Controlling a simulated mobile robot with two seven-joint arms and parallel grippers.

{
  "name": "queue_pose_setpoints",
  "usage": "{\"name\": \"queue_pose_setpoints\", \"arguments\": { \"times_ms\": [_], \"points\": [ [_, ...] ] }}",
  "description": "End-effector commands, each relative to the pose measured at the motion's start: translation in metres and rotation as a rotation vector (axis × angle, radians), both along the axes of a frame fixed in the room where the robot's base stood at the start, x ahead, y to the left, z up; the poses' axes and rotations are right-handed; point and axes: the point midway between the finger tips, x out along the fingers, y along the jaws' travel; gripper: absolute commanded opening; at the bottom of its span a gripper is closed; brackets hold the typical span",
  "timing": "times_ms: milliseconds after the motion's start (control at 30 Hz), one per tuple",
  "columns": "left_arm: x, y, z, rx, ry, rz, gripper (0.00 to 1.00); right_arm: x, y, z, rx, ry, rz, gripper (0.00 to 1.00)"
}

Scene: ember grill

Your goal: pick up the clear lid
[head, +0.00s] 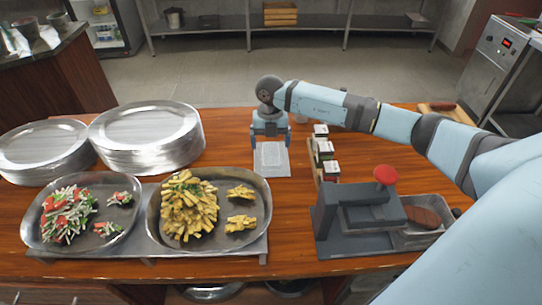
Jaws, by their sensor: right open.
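The clear lid (271,160) looks like a pale, see-through square piece on the wooden counter, right of the plate stacks. My right gripper (270,139) is above its far edge, pointing down, with its fingers apart. The arm reaches in from the right. I cannot tell whether the fingers touch the lid. What lies under the lid is not clear. My left gripper is not in view.
Tall plate stacks (147,135) stand at the left. Pans of salad (68,215) and fries (190,207) sit in front. Small boxes (325,150) line up right of the lid. A press with a red knob (386,175) and a metal tray (430,208) stand at the right.

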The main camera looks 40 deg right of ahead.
Motion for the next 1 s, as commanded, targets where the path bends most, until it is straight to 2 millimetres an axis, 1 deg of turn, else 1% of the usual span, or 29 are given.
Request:
{"name": "queue_pose_setpoints", "arguments": {
  "times_ms": [200,267,333,500,533,567,600,667,700,733,767,1000],
  "points": [
    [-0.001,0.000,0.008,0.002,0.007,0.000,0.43,-0.004,0.000,-0.032,0.001,0.005,-0.001,0.92],
    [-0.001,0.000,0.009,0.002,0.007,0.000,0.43,-0.004,0.001,-0.039,0.001,0.003,0.000,0.92],
    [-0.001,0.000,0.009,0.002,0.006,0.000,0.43,-0.005,0.001,-0.043,0.000,0.002,0.000,0.92],
    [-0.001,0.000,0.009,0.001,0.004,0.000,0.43,-0.004,0.001,-0.043,0.000,0.002,0.000,0.92],
    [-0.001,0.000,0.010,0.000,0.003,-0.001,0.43,-0.004,0.001,-0.043,0.000,0.001,0.000,0.87],
    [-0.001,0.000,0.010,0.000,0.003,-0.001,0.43,-0.004,0.001,-0.043,0.000,0.001,0.000,0.80],
    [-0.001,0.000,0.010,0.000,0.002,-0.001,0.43,-0.004,0.001,-0.043,0.000,0.001,0.000,0.71],
    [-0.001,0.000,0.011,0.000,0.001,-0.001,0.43,-0.004,0.001,-0.043,0.000,0.001,0.000,0.57],
    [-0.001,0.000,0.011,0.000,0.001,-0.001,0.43,-0.004,0.001,-0.043,0.000,0.001,0.000,0.48],
    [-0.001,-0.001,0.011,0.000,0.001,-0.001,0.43,-0.004,0.001,-0.043,0.001,0.001,0.000,0.41],
    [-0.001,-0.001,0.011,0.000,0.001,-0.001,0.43,-0.004,0.001,-0.043,0.001,0.001,0.000,0.39],
    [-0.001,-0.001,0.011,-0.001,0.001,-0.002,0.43,-0.004,0.001,-0.042,0.001,0.001,0.000,0.39]
  ]
}}
